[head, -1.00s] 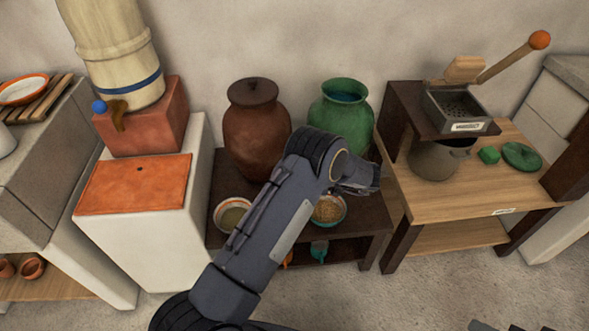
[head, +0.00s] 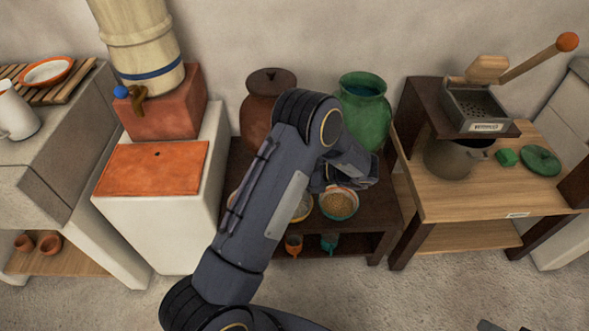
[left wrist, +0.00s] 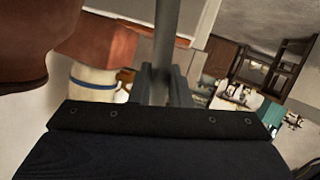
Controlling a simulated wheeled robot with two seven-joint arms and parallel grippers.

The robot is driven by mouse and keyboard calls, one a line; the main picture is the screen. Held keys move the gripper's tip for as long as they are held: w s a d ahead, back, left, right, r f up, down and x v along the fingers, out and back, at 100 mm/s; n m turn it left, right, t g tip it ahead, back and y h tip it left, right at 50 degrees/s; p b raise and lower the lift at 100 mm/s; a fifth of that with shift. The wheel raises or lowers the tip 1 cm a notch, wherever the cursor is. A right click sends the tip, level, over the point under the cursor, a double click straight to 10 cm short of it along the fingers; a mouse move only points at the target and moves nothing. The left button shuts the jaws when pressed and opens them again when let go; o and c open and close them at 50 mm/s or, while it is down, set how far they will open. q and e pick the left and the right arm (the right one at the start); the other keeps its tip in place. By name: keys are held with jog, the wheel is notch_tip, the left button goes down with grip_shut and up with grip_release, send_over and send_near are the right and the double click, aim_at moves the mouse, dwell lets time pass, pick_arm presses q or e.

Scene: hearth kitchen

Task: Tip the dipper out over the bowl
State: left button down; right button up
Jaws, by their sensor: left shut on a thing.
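My left gripper (head: 350,178) is above the low dark table, over the grain bowls, seen mostly from behind its own arm. In the left wrist view its fingers (left wrist: 162,84) are shut on a grey rod (left wrist: 170,32), which looks like the dipper's handle. The dipper's cup is hidden, so I cannot tell its tilt or contents. A teal bowl (head: 339,204) of tan grain stands just below the gripper. A yellow-rimmed bowl (head: 304,207) beside it is partly hidden by the arm. A bowl edge (head: 232,199) shows left of the arm.
Orange (head: 293,244) and teal (head: 330,242) small items are on the lower shelf. Dark parts show at the bottom right edge.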

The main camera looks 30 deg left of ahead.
pick_arm(q)
jog(key=shift+s+a+f+h, duration=0.15)
jog(key=shift+s+a+h, duration=0.3)
jog(key=shift+s+h, duration=0.1)
jog(key=s+a+f+n+t+h+b, duration=0.2)
jog(key=f+b, duration=0.4)
jog(key=b, duration=0.4)
jog(key=s+a+f+n+t+h+b, duration=0.2)
jog(key=s+a+f+t+h+b, duration=0.2)
jog(key=b, duration=0.6)
jog(key=shift+s+a+f+n+t+h, duration=0.4)
jog(key=shift+s+f+t+h, duration=0.55)
jog(key=shift+s+f+t, duration=0.4)
dwell(0.8)
jog(key=shift+w+f, duration=0.15)
jog(key=shift+f, duration=0.05)
dwell(1.3)
